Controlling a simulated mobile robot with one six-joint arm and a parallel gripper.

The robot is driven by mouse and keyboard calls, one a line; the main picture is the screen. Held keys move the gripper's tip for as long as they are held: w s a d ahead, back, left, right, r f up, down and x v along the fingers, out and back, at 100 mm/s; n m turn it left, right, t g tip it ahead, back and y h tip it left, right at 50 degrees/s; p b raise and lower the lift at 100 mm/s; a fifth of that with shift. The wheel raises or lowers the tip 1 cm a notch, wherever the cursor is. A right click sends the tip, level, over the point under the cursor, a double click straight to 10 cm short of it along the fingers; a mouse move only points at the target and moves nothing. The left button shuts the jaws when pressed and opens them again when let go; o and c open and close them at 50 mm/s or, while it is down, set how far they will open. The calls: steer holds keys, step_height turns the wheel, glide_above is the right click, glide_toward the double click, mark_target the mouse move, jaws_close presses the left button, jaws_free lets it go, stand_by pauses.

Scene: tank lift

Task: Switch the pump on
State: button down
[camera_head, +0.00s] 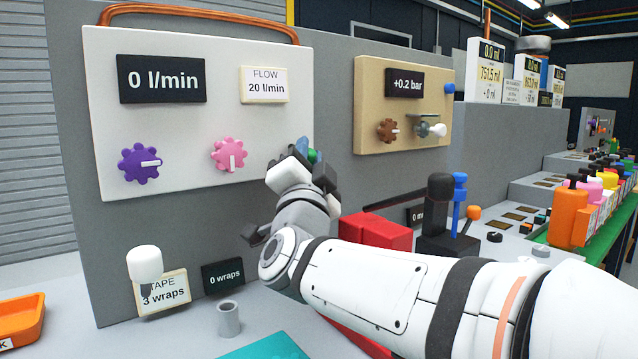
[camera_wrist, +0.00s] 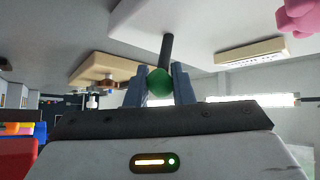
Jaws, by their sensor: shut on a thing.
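The white pump panel (camera_head: 200,110) stands upright and its display (camera_head: 161,79) reads 0 l/min. A card beside it reads FLOW 20 l/min. A purple knob (camera_head: 140,163) and a pink knob (camera_head: 229,154) sit on its lower part. My gripper (camera_head: 306,155) is at the panel's lower right edge. In the wrist view, my gripper (camera_wrist: 160,88) is shut on a green ball (camera_wrist: 159,81) at the end of a dark rod (camera_wrist: 166,50), which runs toward the white panel. In the head view only a bit of green shows; my gripper hides the rod.
A beige panel (camera_head: 402,105) reading +0.2 bar stands to the right. Below are a red block (camera_head: 375,231), a black lever (camera_head: 441,188), a white-topped lever (camera_head: 145,263) and a grey cup (camera_head: 229,319). Several coloured containers line the right side.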

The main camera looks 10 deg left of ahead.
steer(key=shift+f+m+t+b, duration=0.3)
steer(key=shift+f+m+b, duration=0.1)
steer(key=shift+b, duration=0.5)
steer(key=shift+r+h, duration=0.15)
steer(key=shift+h, duration=0.15)
steer(key=c, duration=1.3)
jaws_free()
steer(key=s+d+f+p, duration=0.1)
steer(key=s+d+p, duration=0.1)
steer(key=s, duration=1.2)
steer(key=shift+s+f, duration=0.15)
steer(key=shift+f, duration=0.15)
steer(key=shift+d, duration=0.1)
